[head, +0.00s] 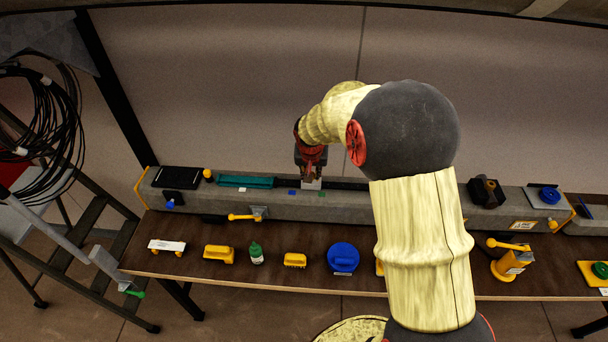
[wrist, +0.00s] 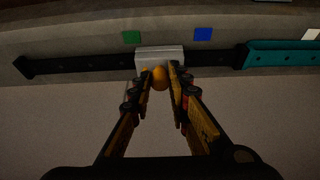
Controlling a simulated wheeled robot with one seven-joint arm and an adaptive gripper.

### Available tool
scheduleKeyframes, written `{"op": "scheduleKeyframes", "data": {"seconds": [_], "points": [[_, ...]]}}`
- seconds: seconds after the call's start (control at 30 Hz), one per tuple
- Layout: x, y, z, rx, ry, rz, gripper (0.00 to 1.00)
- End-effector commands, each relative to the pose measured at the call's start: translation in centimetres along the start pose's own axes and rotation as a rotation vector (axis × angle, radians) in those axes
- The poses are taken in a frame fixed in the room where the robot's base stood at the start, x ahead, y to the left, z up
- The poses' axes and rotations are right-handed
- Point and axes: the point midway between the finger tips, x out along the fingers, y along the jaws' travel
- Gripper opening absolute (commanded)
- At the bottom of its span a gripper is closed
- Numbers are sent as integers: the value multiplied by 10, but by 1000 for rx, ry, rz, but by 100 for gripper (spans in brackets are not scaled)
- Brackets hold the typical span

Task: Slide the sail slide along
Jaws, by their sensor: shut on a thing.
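The sail slide is a light grey block (wrist: 158,55) with an orange knob (wrist: 160,77), seated on a dark track (wrist: 85,65) in the wrist view. It sits between a green mark (wrist: 132,38) and a blue mark (wrist: 203,34), nearer the green one. In the head view the block (head: 312,185) shows just below my gripper (head: 311,177), on the beam. My gripper (wrist: 161,74) has a finger on each side of the knob and is shut on it. The fingertips partly hide the knob and the block's lower edge.
A teal piece (wrist: 280,54) covers the track beyond the blue mark. On the grey beam (head: 400,199) a yellow-handled lever (head: 245,217) sticks out in front. The brown bench (head: 220,275) carries a green bottle (head: 256,253) and a blue disc (head: 343,257).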

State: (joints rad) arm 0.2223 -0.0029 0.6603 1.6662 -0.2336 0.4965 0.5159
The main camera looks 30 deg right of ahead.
Motion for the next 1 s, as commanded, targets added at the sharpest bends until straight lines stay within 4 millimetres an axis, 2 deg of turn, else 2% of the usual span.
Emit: {"op": "scheduleKeyframes", "data": {"seconds": [0.37, 0.8, 1.0], "points": [[2, -22, 2, -3, -3, 1, 0], [1, -24, 2, -1, -3, 1, 0], [2, -33, 2, -2, -2, 0, 0]]}}
